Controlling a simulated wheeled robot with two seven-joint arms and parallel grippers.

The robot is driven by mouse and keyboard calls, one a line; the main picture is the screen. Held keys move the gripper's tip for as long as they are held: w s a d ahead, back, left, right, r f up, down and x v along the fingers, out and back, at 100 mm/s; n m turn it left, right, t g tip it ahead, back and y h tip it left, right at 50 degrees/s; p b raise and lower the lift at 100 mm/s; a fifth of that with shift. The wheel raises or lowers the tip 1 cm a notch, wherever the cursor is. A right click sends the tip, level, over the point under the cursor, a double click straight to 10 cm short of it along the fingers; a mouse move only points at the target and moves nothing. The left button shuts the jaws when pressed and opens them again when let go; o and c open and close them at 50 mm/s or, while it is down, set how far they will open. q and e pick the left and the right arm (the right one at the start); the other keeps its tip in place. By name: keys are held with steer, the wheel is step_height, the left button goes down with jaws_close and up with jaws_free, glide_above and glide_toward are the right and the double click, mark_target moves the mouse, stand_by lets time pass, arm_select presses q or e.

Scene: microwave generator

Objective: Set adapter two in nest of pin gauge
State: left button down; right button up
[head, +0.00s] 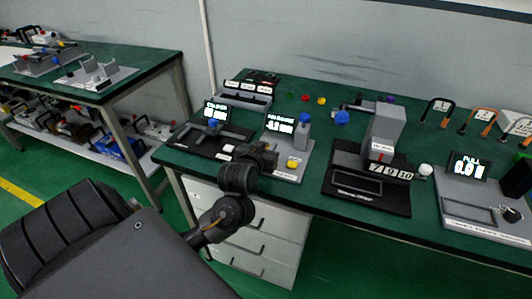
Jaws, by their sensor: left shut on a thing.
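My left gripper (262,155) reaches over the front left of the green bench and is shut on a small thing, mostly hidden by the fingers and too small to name. It is in front of two gauges with lit displays. The left gauge (206,140) has a dark base and a blue knob. The right gauge (304,132) has a grey base, a grey post with a blue top and a yellow button. Their labels are too blurred to tell which is the pin gauge, and my gripper covers part of their fronts. My right gripper is not in view.
A tall grey press (386,128) on a black base stands to the right. A gauge marked PULL (470,190) is at far right. A rack (250,90) is at the back left, with several coloured caps beside it. A second bench (130,60) stands left.

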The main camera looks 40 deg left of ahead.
arm_select(q)
steer(key=shift+r, duration=0.15)
steer(key=c, duration=1.6)
jaws_free()
steer(key=shift+f, duration=0.2)
steer(key=o, duration=0.4)
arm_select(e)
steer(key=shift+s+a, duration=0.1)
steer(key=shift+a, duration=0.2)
arm_select(q)
steer(key=shift+r, duration=0.1)
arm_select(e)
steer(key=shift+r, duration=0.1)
